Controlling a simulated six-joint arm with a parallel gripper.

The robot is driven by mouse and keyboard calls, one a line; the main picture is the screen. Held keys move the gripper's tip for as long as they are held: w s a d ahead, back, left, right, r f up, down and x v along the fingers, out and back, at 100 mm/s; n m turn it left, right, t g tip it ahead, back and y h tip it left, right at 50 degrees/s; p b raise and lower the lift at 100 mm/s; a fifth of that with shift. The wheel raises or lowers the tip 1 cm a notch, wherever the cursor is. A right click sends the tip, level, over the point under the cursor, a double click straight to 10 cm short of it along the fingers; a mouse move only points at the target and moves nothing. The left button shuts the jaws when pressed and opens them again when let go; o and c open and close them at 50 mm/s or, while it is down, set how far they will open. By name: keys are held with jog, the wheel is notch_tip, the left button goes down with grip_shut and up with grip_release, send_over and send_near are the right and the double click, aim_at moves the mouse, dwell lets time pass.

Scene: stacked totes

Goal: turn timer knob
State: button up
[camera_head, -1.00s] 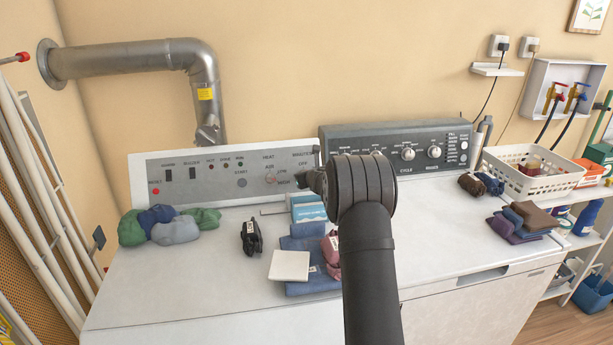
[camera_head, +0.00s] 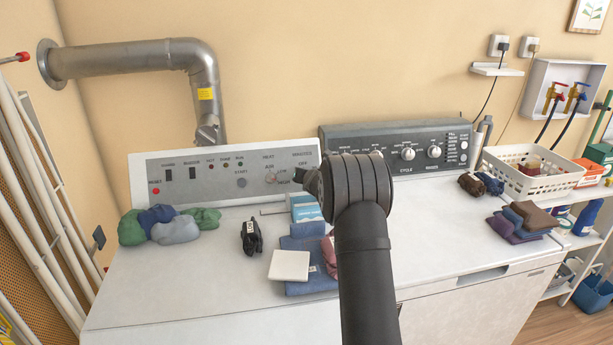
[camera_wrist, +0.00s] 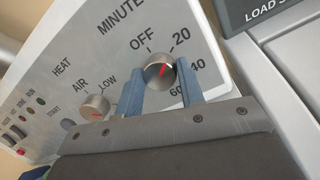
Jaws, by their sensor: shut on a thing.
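The timer knob (camera_wrist: 159,71) is a round silver dial with a red pointer line, under the word MINUTES in the wrist view. OFF, 20, 40 and 60 are printed around it. The pointer leans to the upper right in that view, roughly between OFF and 20. My gripper (camera_wrist: 160,82) has its two blue fingers on either side of the knob, shut on it. In the head view the knob is hidden behind my arm, in front of the right end of the light control panel (camera_head: 207,185).
A smaller heat knob (camera_wrist: 95,107) sits left of the timer knob. On the white top lie a black-strapped item (camera_head: 251,236), a white square (camera_head: 289,265) and a blue cloth (camera_head: 311,287). A dark control panel (camera_head: 345,131) stands to the right.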

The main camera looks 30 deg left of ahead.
jog(key=shift+m, duration=0.7)
jog(key=o, duration=1)
jog(key=v, duration=1.7)
jog(key=shift+s, duration=0.2)
jog(key=shift+r, duration=0.1)
jog(key=x, duration=1.7)
jog(key=shift+w, duration=0.15)
jog(key=shift+d, duration=0.1)
